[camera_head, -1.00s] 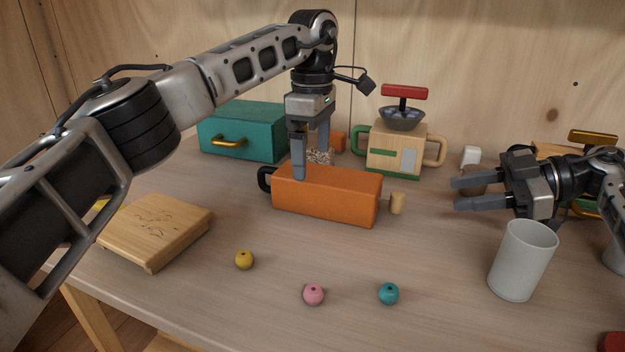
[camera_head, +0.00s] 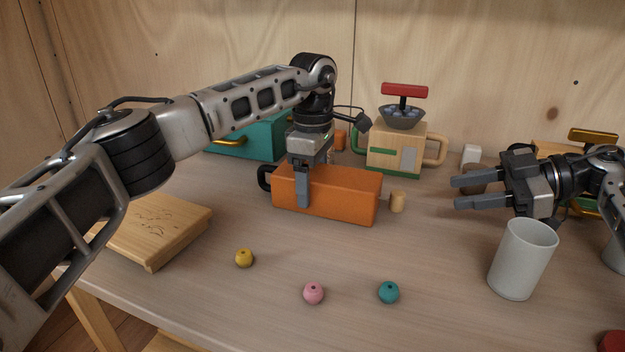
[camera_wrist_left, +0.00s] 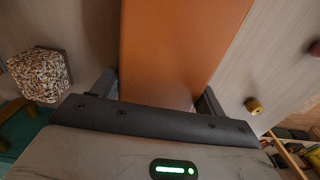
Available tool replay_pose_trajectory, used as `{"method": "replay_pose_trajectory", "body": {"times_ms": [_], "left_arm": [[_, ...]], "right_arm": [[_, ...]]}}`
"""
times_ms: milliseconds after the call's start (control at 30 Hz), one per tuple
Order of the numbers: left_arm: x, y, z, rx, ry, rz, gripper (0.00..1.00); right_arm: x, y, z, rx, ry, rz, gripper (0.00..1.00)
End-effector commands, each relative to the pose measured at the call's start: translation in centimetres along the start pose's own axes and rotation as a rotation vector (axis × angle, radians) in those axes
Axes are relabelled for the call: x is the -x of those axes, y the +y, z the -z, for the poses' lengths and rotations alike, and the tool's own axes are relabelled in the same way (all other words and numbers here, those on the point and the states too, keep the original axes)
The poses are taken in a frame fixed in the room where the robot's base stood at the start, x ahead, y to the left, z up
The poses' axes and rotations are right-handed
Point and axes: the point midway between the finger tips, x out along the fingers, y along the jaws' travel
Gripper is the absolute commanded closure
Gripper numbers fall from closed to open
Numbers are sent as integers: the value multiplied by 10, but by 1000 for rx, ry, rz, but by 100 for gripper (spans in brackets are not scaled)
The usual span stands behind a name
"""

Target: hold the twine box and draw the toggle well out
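The twine box is an orange block (camera_head: 345,196) lying on the table, with a black loop handle (camera_head: 264,178) at its left end. The toggle, a small pale wooden cylinder (camera_head: 398,202), sits just off its right end. My left gripper (camera_head: 302,190) points down astride the box near its left part, one finger in front of the near face, the far finger hidden. In the left wrist view the orange top (camera_wrist_left: 165,50) runs between both fingers, very close to them; whether they press it I cannot tell. My right gripper (camera_head: 468,191) is open and empty, right of the toggle.
A grey-white cup (camera_head: 523,260) stands below my right gripper. Yellow (camera_head: 244,258), pink (camera_head: 313,293) and teal (camera_head: 388,292) beads lie in front. A wooden board (camera_head: 158,230) is at left; a teal case (camera_head: 250,138) and a toy grinder (camera_head: 393,150) stand behind.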

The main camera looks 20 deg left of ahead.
Motion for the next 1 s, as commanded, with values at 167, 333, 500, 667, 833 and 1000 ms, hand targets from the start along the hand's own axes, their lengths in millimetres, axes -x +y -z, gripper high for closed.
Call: {"method": "replay_pose_trajectory", "body": {"times_ms": [167,333,500,667,833,1000], "left_arm": [[0,0,0,0,0,0,58],[0,0,0,0,0,0,58],[0,0,0,0,0,0,58],[0,0,0,0,0,0,58],[0,0,0,0,0,0,58],[0,0,0,0,0,0,58]], "right_arm": [[-2,0,3,39,-11,7,69],[-12,1,20,325,-87,67,69],[-27,1,45,845,-210,217,69],[-36,2,66,1353,-298,423,69],[-40,3,86,1835,-342,695,69],[-40,5,101,2162,-335,945,69]]}}
